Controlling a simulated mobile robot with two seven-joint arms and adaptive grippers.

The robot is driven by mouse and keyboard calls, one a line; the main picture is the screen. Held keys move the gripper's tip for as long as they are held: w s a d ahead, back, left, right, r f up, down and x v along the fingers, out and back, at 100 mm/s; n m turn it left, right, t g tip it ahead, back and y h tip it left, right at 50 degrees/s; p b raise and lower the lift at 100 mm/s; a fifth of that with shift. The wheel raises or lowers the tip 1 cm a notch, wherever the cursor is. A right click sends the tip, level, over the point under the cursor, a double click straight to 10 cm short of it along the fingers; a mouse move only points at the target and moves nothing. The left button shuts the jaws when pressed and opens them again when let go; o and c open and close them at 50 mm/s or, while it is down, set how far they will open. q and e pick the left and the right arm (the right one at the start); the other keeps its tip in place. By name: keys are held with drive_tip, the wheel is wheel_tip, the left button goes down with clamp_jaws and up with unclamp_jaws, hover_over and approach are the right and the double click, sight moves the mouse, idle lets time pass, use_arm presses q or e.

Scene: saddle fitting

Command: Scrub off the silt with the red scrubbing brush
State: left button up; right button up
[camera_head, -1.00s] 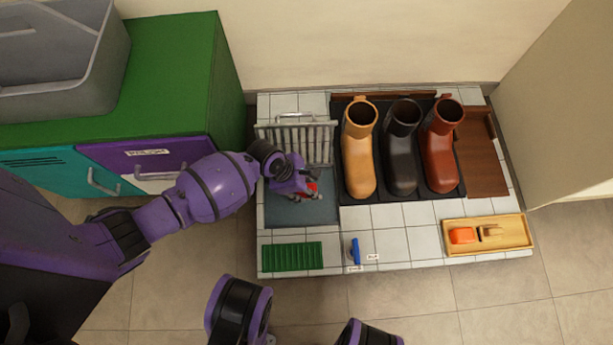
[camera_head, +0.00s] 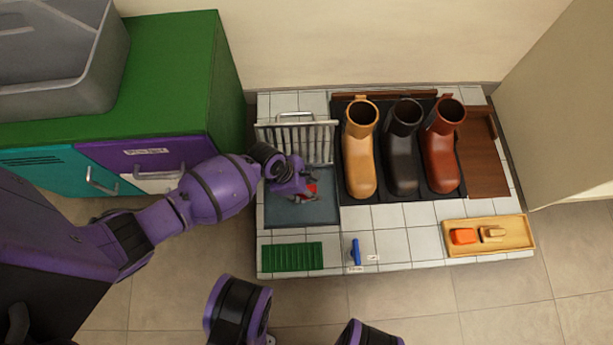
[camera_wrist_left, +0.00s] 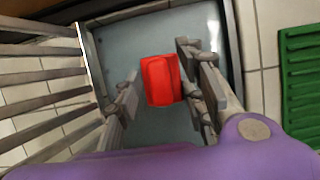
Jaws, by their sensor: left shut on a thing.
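The red scrubbing brush (camera_wrist_left: 161,80) shows as a red block between the fingers of my left gripper (camera_wrist_left: 160,88) in the left wrist view. The gripper is shut on it. In the head view my left gripper (camera_head: 304,194) is over the shallow grey-blue tray (camera_head: 287,215), with a bit of the red brush (camera_head: 312,188) showing beside the fingers. The tray also shows beneath the brush in the wrist view (camera_wrist_left: 205,18). I cannot make out any silt, and I cannot tell whether the brush touches the tray floor. My right gripper is not in view.
A metal rack (camera_head: 318,143) stands behind the tray. Tan (camera_head: 361,165), black (camera_head: 402,165) and brown (camera_head: 441,160) boots stand on a dark mat to the right. A green ribbed mat (camera_head: 292,256), a blue item (camera_head: 356,251) and a wooden tray (camera_head: 513,241) lie in front.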

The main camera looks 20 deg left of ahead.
use_arm(q)
drive_tip(key=shift+f, duration=0.3)
